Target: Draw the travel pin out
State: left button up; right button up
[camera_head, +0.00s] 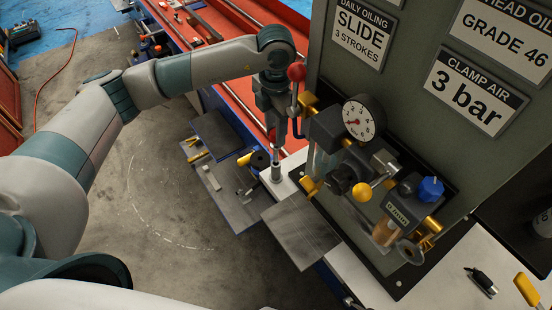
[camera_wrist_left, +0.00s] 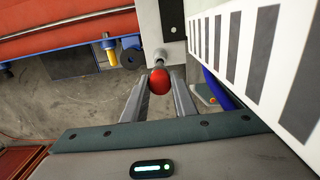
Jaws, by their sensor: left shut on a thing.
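The travel pin appears to be the part with a red ball head (camera_wrist_left: 159,82) and a grey shank, seen in the left wrist view. The red ball sits between the fingertips of my left gripper (camera_wrist_left: 160,88), which is shut on it. In the head view my left gripper (camera_head: 272,132) points down, and a little red of the pin (camera_head: 272,136) shows between its fingers. A silver upright socket (camera_head: 277,173) stands just below on the machine's pale edge. How deep the shank sits in it cannot be told. My right gripper is not in view.
A lever with a red knob (camera_head: 297,72) stands close right of my left gripper. A pressure gauge (camera_head: 362,118), brass fittings and an oiler bowl (camera_head: 387,230) are on the grey panel (camera_head: 400,120). Open floor (camera_head: 165,200) lies to the left.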

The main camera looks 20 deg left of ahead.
pick_arm(q)
jog(key=shift+r+p, duration=1.2)
jog(key=shift+r, duration=2.25)
